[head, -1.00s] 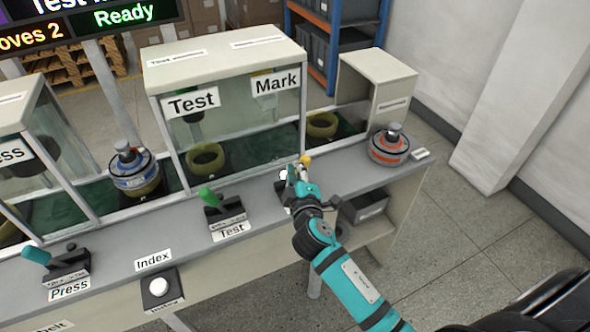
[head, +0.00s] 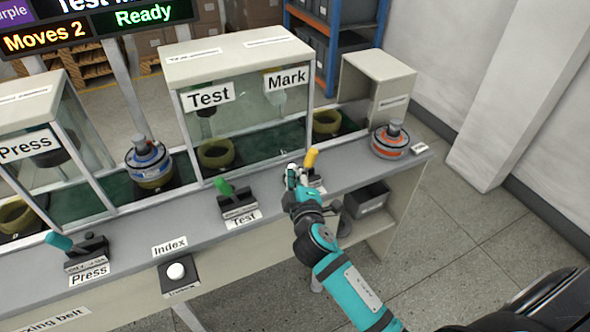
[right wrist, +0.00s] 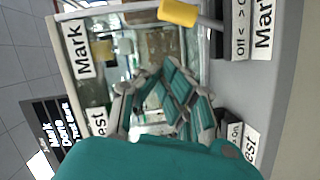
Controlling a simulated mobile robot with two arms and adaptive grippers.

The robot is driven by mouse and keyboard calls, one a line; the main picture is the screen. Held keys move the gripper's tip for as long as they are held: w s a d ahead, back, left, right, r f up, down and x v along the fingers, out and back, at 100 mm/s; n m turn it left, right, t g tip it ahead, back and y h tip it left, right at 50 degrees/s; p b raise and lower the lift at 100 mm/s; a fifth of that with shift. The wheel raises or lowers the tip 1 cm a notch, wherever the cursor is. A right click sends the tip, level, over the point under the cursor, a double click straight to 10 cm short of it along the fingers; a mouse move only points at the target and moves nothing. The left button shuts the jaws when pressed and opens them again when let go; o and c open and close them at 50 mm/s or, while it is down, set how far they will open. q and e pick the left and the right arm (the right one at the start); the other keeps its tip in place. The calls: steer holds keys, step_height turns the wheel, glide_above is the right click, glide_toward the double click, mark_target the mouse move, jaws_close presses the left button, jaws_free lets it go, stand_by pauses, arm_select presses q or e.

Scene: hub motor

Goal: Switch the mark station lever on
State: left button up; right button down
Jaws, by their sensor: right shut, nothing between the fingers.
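The mark station lever (head: 311,158) has a yellow handle on a dark base at the bench's front edge, below the Mark sign (head: 287,80). In the head view its handle rises up and slightly right. In the right wrist view the yellow handle (right wrist: 178,12) is at the top, beside an off/on label (right wrist: 241,28). My right gripper (head: 293,172) is shut and empty, just left of the handle and partly covering the lever base. Its fingers (right wrist: 152,78) are apart from the handle in the wrist view. My left gripper is out of view.
The green Test lever (head: 224,188) and teal Press lever (head: 59,241) stand left along the bench, both leaning left. A white Index button (head: 176,271) is at the front. A motor with orange band (head: 390,141) sits right. Glass housings back the levers.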

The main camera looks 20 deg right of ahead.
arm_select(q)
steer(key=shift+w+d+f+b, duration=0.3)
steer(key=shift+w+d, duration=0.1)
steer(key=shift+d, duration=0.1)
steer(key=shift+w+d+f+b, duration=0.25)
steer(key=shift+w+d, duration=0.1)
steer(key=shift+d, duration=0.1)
arm_select(e)
steer(key=v, duration=0.6)
steer(key=shift+s+d+f, duration=0.2)
steer(key=shift+s, duration=0.15)
steer(key=shift+f, duration=0.1)
